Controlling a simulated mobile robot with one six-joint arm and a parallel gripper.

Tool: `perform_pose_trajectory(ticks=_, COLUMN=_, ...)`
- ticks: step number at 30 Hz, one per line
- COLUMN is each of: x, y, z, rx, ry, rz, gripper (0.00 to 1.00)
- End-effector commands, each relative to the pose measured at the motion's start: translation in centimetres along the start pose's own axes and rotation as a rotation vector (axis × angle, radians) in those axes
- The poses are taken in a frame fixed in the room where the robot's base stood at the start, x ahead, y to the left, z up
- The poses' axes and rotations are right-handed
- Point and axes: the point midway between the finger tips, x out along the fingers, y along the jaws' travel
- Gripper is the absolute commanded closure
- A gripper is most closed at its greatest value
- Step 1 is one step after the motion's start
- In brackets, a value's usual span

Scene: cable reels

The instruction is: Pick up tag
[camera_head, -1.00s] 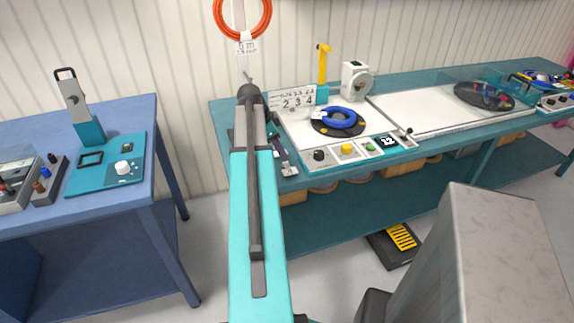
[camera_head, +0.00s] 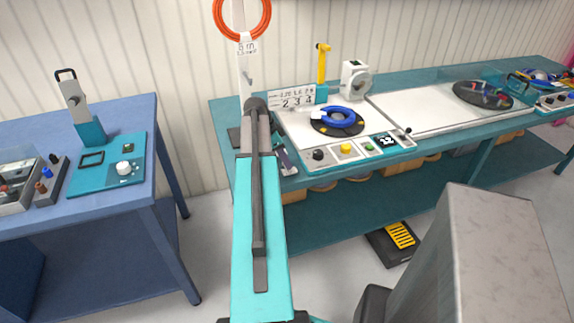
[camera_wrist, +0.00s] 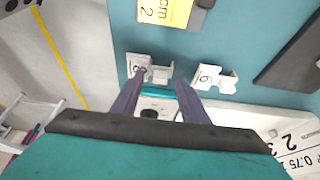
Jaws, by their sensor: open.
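In the wrist view two small white numbered tags stand on the teal bench top. The left tag (camera_wrist: 150,68) is just ahead of my gripper (camera_wrist: 161,77), and the left fingertip overlaps part of it in the picture. I cannot tell whether a finger touches the left tag. In the head view my arm hides this part of the bench.
A yellow card (camera_wrist: 165,12) lies beyond the tags, and a dark plate (camera_wrist: 290,50) is at the right. A white number board (camera_head: 292,99) stands on the bench near a blue cable coil (camera_head: 339,116).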

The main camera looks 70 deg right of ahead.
Motion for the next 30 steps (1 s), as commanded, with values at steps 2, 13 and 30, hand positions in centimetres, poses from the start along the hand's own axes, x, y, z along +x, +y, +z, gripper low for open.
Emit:
perform_pose_trajectory(ticks=2, x=0.0, y=0.0, z=0.0, rx=0.0, ry=0.0, rz=0.0, gripper=0.59)
perform_pose_trajectory(ticks=13, x=-0.1, y=0.0, z=0.1, rx=-0.001, ry=0.0, rz=0.0, gripper=1.0)
perform_pose_trajectory(ticks=30, x=-1.2, y=-0.1, z=-0.4, rx=-0.001, ry=0.0, rz=-0.001, gripper=1.0)
